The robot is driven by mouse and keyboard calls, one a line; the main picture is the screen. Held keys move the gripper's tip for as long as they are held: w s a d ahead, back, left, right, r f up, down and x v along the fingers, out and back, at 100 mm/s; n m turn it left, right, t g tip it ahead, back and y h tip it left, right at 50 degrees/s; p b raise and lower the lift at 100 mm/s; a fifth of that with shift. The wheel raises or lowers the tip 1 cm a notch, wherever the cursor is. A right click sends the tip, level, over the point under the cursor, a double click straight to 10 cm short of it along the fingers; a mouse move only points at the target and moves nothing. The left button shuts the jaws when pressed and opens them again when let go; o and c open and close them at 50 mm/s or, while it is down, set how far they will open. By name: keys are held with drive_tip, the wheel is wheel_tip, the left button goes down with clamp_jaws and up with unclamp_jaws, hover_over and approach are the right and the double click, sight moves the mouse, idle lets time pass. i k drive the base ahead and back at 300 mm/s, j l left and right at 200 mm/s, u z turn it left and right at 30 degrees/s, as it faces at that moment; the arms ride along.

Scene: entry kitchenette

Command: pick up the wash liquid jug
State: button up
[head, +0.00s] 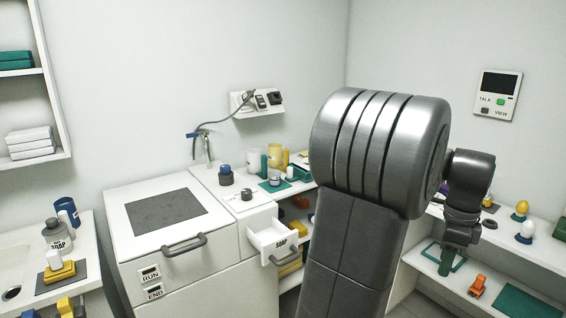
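I cannot tell for sure which container is the wash liquid jug. My gripper (446,252) points down at the right, over the low white shelf and far from these containers. A dark green piece shows just below it. Its fingers are too small and dark to read.
A white washer-like unit (120,215) with RUN and END labels stands at left. My arm hides the counter's right part. An orange object (477,286) and a green mat (526,301) lie on the right shelf.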

sight(256, 164)
drive_tip(key=i+l+z, duration=0.2)
drive_tip(key=i+z, duration=0.95)
drive_tip(key=i+l+u, duration=0.15)
drive_tip(key=i+u, duration=0.3)
drive_tip(key=i, duration=0.15)
drive_tip(key=i+u, duration=0.15)
drive_tip(key=u, duration=0.3)
drive_tip(key=i+u, duration=0.15)
drive_tip(key=u, duration=0.25)
drive_tip(key=i+u, duration=0.1)
drive_tip(key=u, duration=0.35)
drive_tip(key=i+l+u, duration=0.1)
drive_tip(key=u, duration=0.35)
drive_tip(key=i+l+u, duration=0.15)
drive_tip(key=u, duration=0.35)
drive_tip(key=i+l+u, duration=0.25)
drive_tip(key=u, duration=0.2)
drive_tip(key=i+l+u, duration=0.1)
drive_tip(key=l+u, duration=0.25)
drive_tip(key=u, duration=0.15)
drive_tip(key=i+l+u, duration=0.1)
drive_tip(key=l+u, duration=0.25)
drive_tip(key=u, duration=0.15)
